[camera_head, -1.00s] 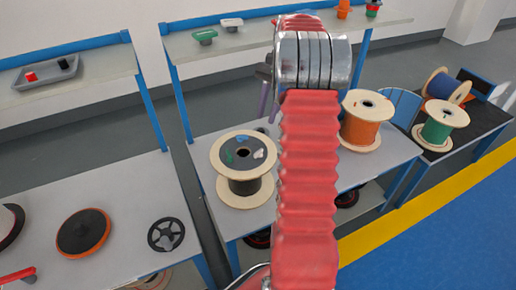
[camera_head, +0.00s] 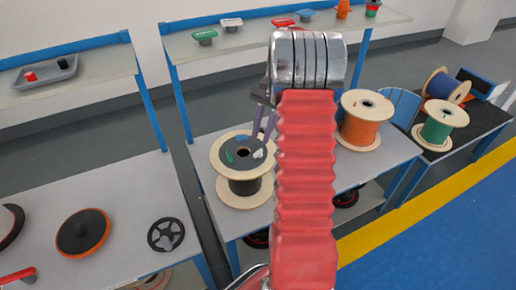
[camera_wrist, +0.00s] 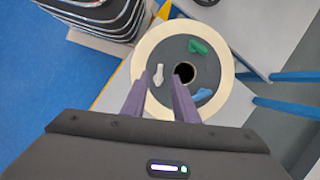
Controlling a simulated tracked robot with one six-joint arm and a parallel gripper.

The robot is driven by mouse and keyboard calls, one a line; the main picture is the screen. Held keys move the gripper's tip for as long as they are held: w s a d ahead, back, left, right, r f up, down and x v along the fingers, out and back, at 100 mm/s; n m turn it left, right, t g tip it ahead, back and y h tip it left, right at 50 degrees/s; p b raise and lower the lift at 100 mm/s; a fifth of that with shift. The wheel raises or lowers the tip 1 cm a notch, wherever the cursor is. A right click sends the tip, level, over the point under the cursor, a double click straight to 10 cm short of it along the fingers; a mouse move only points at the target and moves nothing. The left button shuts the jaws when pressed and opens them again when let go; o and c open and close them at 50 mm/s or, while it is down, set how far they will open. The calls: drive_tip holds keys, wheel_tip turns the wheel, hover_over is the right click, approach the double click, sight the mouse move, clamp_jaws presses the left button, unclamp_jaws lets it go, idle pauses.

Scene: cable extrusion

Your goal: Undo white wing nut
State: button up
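The white wing nut (camera_head: 258,153) sits on the dark top disc of a wooden cable spool (camera_head: 243,200). The same white wing nut (camera_wrist: 158,75) lies left of the spool's centre hole in the wrist view. A green wing nut (camera_wrist: 198,46) and a blue wing nut (camera_wrist: 202,95) sit on the same disc. My gripper (camera_wrist: 160,84) is open, with its two purple fingers apart. In the wrist view the white wing nut shows between and just beyond the fingertips. In the head view my gripper (camera_head: 262,138) is above the spool; contact cannot be seen.
An orange spool (camera_head: 364,125) stands to the right on the same table. A green spool (camera_head: 439,125) stands on a dark table farther right. A shelf (camera_head: 230,42) with several small parts is behind. A handwheel (camera_head: 166,234) lies on the left table.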

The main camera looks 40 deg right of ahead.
sight(256, 153)
drive_tip(key=x, duration=0.6)
drive_tip(key=shift+a+f, duration=0.15)
drive_tip(key=shift+f, duration=0.15)
drive_tip(key=shift+c, duration=0.3)
